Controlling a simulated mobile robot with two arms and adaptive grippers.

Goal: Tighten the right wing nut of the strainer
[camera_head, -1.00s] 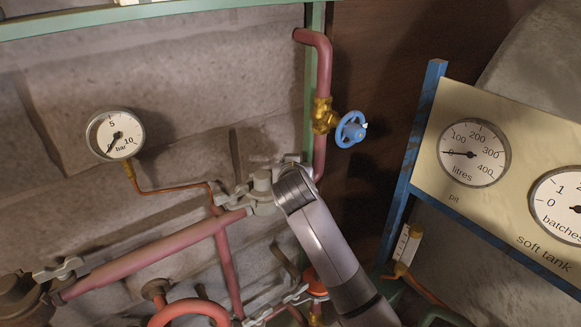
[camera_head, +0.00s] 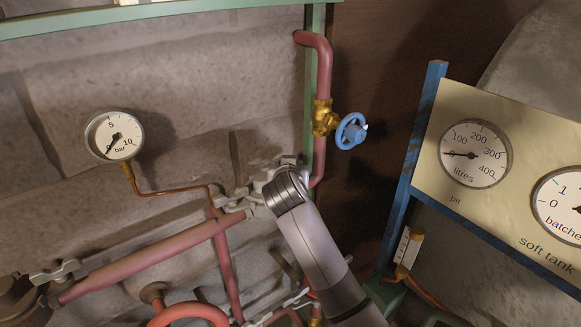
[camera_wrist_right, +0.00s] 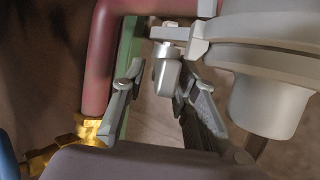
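The strainer is a grey flanged body (camera_head: 258,206) on the pipework in the head view, largely hidden behind my right arm. In the right wrist view its rounded grey body (camera_wrist_right: 268,85) fills the right side. A grey lug (camera_wrist_right: 172,33) juts from it with a pale metal stud, and the right wing nut (camera_wrist_right: 166,72) sits on this stud. My right gripper (camera_wrist_right: 158,95) points at the nut with its two fingers apart, one on each side. A gap shows on the left; contact on the right cannot be told. My left gripper is out of view.
A red pipe (camera_wrist_right: 99,60) with a brass fitting (camera_wrist_right: 90,128) and a green post (camera_wrist_right: 128,60) stand close by. The head view shows a blue handwheel (camera_head: 351,131), a pressure gauge (camera_head: 114,136) and a gauge panel (camera_head: 500,170) on a blue frame.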

